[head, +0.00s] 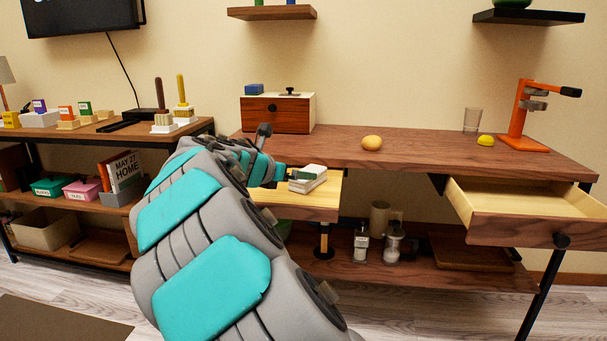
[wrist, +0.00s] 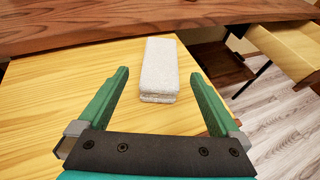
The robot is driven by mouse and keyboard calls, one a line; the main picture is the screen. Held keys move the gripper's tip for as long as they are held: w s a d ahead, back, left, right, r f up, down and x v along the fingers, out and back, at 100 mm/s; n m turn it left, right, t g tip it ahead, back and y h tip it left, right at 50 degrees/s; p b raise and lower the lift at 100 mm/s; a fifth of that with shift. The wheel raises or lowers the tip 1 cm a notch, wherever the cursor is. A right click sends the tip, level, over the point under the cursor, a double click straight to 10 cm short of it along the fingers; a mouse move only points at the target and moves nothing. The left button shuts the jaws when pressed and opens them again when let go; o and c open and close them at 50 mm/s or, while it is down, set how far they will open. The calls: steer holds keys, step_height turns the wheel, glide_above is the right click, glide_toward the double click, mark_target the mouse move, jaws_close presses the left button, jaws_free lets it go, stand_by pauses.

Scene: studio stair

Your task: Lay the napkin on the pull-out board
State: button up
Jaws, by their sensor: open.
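The napkin (head: 307,178) is a small white folded stack of cloth. It lies on the light wooden pull-out board (head: 318,207), which sticks out below the front of the dark wooden counter. In the wrist view the napkin (wrist: 160,68) rests on the bare board (wrist: 55,90), with its near end between my fingertips. My gripper (wrist: 160,75) is open, one green finger on each side of the napkin, with a gap to both. In the head view my arm hides the left part of the board and most of my gripper (head: 287,176).
An open, empty drawer (head: 520,212) sticks out at the right. On the counter (head: 420,148) are a wooden box (head: 275,114), a yellow fruit (head: 372,142), a glass (head: 472,120), a lemon (head: 486,140) and an orange press (head: 525,115). Jars stand on the shelf below.

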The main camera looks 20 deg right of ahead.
steer(key=shift+v, duration=2.25)
